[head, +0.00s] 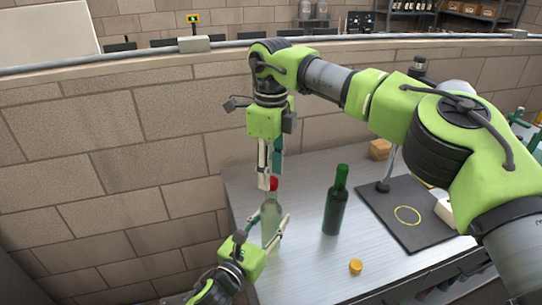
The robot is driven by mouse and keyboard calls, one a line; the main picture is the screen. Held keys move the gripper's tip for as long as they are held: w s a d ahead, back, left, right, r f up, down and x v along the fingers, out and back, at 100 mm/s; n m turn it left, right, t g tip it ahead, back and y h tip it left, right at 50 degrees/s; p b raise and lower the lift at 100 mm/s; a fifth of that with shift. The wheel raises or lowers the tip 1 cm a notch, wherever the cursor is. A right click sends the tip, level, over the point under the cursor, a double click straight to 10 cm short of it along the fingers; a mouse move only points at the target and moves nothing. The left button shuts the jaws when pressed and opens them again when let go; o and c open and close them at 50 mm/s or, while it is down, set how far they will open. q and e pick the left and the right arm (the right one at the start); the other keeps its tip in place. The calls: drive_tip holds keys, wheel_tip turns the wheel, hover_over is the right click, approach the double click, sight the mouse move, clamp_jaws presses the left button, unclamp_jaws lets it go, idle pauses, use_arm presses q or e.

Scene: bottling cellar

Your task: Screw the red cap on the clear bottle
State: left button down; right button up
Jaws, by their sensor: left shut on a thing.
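The clear bottle (271,222) stands upright near the left end of the metal table. My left gripper (277,230) is shut on its body, one finger on each side. The red cap (273,184) is at the top of the bottle's neck; whether it is threaded on or only resting there cannot be seen. My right gripper (270,183) points straight down from above, its fingertips close together at the cap. The fingers partly cover the cap, and I cannot tell whether they grip it.
A dark green bottle (336,203) stands to the right on the table (305,257). A yellow-orange cap (355,267) lies near the front edge. A dark mat (397,226) with a yellow ring lies at the right. A brick wall (110,150) runs behind.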

drive_tip(key=shift+f, duration=0.9)
clamp_jaws()
drive_tip(key=shift+o, duration=0.7)
unclamp_jaws()
wheel_tip(320, 180, up, 12)
